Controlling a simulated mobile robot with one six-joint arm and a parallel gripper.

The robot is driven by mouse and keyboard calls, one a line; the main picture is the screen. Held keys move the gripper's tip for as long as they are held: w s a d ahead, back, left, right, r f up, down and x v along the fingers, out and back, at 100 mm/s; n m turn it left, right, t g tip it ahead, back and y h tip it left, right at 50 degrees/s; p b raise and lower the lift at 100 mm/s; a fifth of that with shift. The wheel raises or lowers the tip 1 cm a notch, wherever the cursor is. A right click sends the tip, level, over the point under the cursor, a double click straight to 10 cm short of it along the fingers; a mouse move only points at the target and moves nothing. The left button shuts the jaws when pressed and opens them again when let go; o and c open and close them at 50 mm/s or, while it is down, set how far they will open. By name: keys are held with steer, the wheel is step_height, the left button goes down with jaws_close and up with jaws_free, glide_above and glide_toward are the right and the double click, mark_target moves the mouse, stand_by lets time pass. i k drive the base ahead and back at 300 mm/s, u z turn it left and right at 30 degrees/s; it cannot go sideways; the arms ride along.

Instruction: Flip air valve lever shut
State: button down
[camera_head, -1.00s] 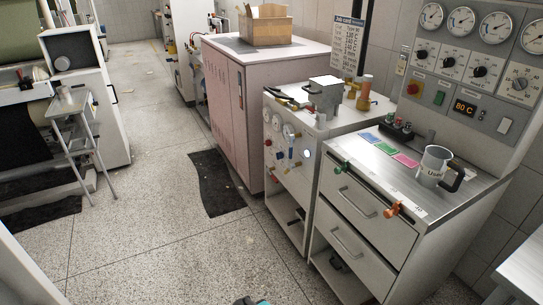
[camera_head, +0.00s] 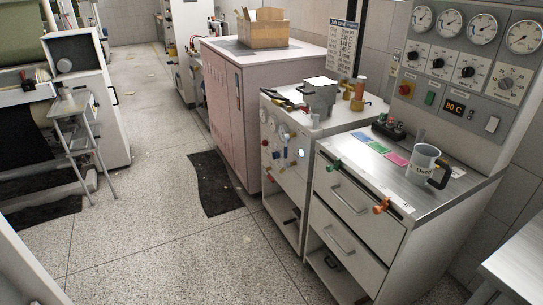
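A white cabinet front in the middle right carries small round gauges, red knobs and a small blue lever-like part (camera_head: 286,153). A bright round white-blue spot (camera_head: 301,154) is just right of it. On the front edge of the steel-topped drawer unit are a green handle (camera_head: 334,166) and an orange handle (camera_head: 382,206). No label marks any of these as the air valve lever, and the parts are too small to tell open from shut. My gripper is not in view.
The steel-topped drawer unit (camera_head: 455,180) holds a mug (camera_head: 424,163) and coloured cards. Behind it stands a panel with dials (camera_head: 467,68). A step stool (camera_head: 76,125) stands left. The speckled floor (camera_head: 170,260) in front is free.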

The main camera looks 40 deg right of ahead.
mark_target(286, 137)
steer(key=z, duration=0.05)
steer(key=i, duration=0.95)
steer(key=u, duration=0.15)
steer(key=k, duration=0.9)
steer(key=z, duration=0.15)
steer(key=i, duration=0.6)
